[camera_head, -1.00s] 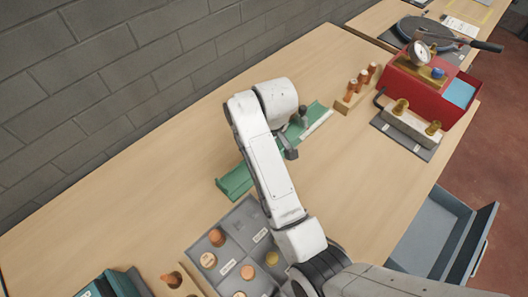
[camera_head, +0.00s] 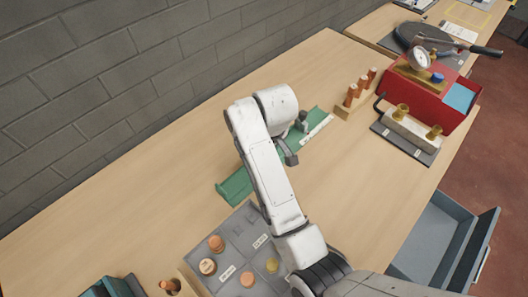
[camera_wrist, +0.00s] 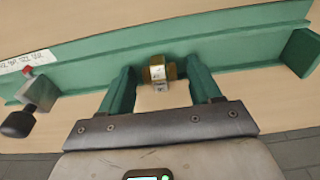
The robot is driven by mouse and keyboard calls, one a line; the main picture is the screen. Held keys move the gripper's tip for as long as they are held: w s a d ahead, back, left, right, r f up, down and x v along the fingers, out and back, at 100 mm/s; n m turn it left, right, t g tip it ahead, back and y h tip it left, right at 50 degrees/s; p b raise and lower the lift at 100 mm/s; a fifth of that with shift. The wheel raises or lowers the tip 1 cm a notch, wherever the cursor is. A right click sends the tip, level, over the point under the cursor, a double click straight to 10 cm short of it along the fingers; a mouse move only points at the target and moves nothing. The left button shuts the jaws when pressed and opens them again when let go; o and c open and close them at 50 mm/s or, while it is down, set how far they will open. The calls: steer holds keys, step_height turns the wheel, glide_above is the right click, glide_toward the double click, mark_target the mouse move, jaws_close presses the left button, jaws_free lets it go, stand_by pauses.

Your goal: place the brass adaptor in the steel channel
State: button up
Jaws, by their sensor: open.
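The steel channel (camera_head: 236,187) is a long green trough lying across the table, partly hidden behind my arm. In the wrist view the channel (camera_wrist: 90,73) runs across the picture, with an end plate at right and a clamp with a black knob at left. The brass adaptor (camera_wrist: 157,70) is a small gold piece at the channel, with a pale metal part just below it. My gripper (camera_wrist: 158,74) is open, its two green fingers on either side of the adaptor with gaps showing. Whether the adaptor rests on the channel floor cannot be told. In the head view my arm hides the adaptor.
A grey sorting tray (camera_head: 235,238) with several orange and brass pieces is at the near side. A wooden rack (camera_head: 350,106) with copper pieces, a manifold with brass fittings (camera_head: 410,126) and a red box (camera_head: 432,95) stand at right. An open drawer (camera_head: 440,240) juts out at lower right.

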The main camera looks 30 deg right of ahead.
step_height(320, 180, up, 12)
steer(key=s+p, duration=0.1)
steer(key=p, duration=0.4)
steer(key=shift+s+d, duration=0.25)
steer(key=shift+s, duration=0.1)
